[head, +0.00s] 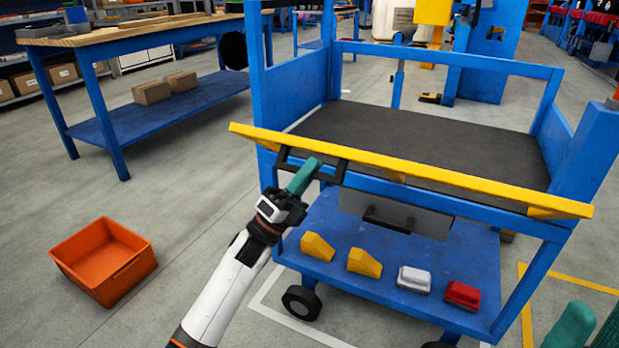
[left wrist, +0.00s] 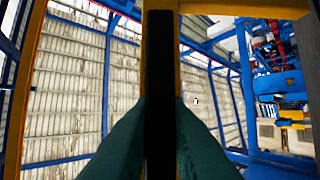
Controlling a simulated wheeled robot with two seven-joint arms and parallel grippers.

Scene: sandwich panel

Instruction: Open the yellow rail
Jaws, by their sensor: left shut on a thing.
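The yellow rail (head: 420,170) runs across the near side of the blue cart, in front of the dark deck. Its left end sticks out past the left post. A black handle (head: 338,172) sits just under the rail's left half. My left gripper (head: 306,172) is shut on this handle, its teal fingers touching it. In the left wrist view the dark handle bar (left wrist: 160,95) stands between the two teal fingers (left wrist: 160,130). At the bottom right of the head view a teal part, apparently of my right gripper (head: 571,326), shows; its jaws cannot be made out.
An orange bin (head: 105,262) stands on the floor at left. A blue workbench (head: 150,110) stands behind it. Floor between is clear.

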